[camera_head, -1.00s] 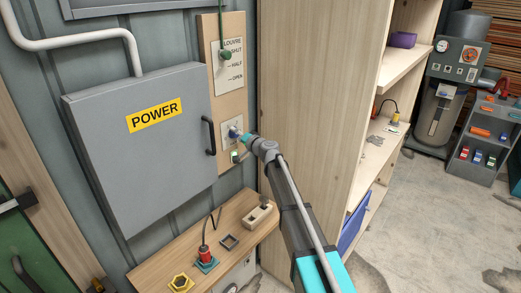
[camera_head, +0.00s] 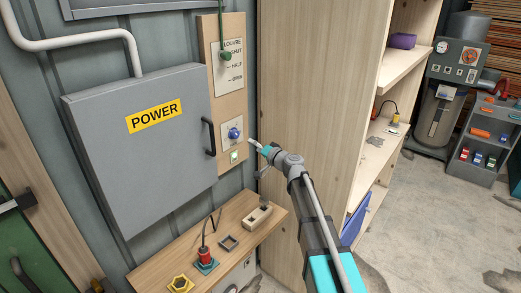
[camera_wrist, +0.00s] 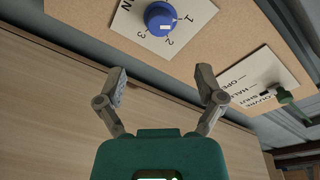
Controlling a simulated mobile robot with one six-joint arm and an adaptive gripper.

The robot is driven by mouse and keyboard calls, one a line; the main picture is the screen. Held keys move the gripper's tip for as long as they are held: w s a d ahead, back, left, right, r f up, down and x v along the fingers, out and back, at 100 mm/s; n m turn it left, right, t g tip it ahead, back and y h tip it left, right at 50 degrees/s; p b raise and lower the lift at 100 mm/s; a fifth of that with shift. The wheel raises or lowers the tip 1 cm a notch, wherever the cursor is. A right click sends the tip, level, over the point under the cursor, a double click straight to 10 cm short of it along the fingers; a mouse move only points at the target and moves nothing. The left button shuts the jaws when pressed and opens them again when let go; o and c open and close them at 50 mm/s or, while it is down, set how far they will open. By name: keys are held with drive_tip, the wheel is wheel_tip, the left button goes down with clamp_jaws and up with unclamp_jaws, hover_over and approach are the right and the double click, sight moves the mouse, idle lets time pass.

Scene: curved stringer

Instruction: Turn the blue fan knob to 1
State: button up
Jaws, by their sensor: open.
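The blue fan knob (camera_head: 233,133) sits on a white plate (camera_head: 227,143) on the wooden wall board. In the wrist view the knob (camera_wrist: 159,18) is at the top, with the numbers 1, 2 and 3 printed beside it.
A grey power box (camera_head: 145,135) with a black handle stands left. A wooden shelf unit (camera_head: 315,100) is at right, and a bench (camera_head: 225,225) with small parts is below.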

drive_tip(key=shift+v, duration=1.4)
drive_tip(key=shift+s, duration=0.1)
drive_tip(key=s+d+f+n+g+h, duration=0.2)
drive_tip(key=s+d+f+g, duration=0.15)
drive_tip(key=s+f, duration=0.35)
drive_tip(key=s+d+f+n+g+h, duration=0.25)
drive_tip(key=s+f+g, duration=0.3)
drive_tip(key=s, duration=0.35)
drive_tip(key=s+d+f+m+g+h, duration=0.1)
drive_tip(key=s+d+f+g+h, duration=0.1)
drive_tip(key=s+d, duration=0.5)
drive_tip(key=s+d+f+m+g+h, duration=0.1)
drive_tip(key=s+d+f+m+h, duration=0.1)
drive_tip(key=s+d+f+h, duration=0.2)
drive_tip(key=s+d+h, duration=0.2)
drive_tip(key=s, duration=0.2)
drive_tip(key=shift+d+g, duration=0.4)
drive_tip(key=shift+s, duration=0.1)
